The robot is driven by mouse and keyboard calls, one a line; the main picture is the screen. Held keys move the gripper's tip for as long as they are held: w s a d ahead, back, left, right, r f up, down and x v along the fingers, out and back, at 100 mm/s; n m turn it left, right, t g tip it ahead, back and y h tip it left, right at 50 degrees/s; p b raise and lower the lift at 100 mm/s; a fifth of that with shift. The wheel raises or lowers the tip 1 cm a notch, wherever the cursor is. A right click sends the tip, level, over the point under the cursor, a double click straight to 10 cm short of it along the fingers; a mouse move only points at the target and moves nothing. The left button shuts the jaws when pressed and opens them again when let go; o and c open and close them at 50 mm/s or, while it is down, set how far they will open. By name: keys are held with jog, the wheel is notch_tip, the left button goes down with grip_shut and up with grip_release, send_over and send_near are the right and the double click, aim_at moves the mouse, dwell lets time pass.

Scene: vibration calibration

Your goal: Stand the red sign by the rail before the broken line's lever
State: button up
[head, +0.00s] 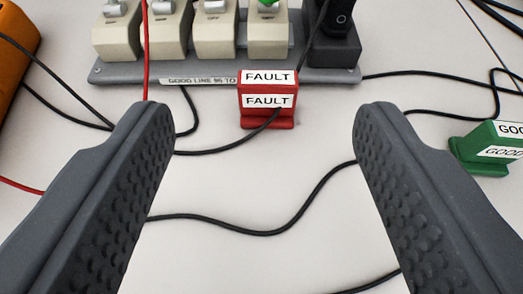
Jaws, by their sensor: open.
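The red sign (267,117) stands upright on its base, its white labels reading FAULT. It is just in front of the grey rail (130,74), below the fourth cream lever box (268,36), which has a green piece on top. Whether it touches the rail is hard to tell. My gripper (265,115) is open, with one dark finger at the left and one at the right. The sign shows between the fingertips, apart from both.
A green GOOD sign (480,150) stands at the right, beyond my right finger. A black switch box (333,42) is at the rail's right end. An orange object (16,50) is at the left. Black cables (265,232) and a red wire (146,50) cross the pale table.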

jog(key=shift+s+r+b, duration=0.1)
jog(key=shift+s+b, duration=0.7)
jog(key=shift+b, duration=1.4)
jog(key=shift+s+d+r+b, duration=0.1)
jog(key=shift+s+r+b, duration=0.25)
jog(key=shift+b, duration=0.35)
jog(key=shift+f, duration=0.1)
notch_tip(320, 180, up, 25)
jog(key=t, duration=0.1)
jog(key=s+r, duration=0.7)
jog(key=r, duration=0.4)
jog(key=s+r, duration=0.7)
jog(key=r, duration=0.3)
jog(key=shift+d+r+t, duration=0.15)
jog(key=shift+r+t, duration=0.25)
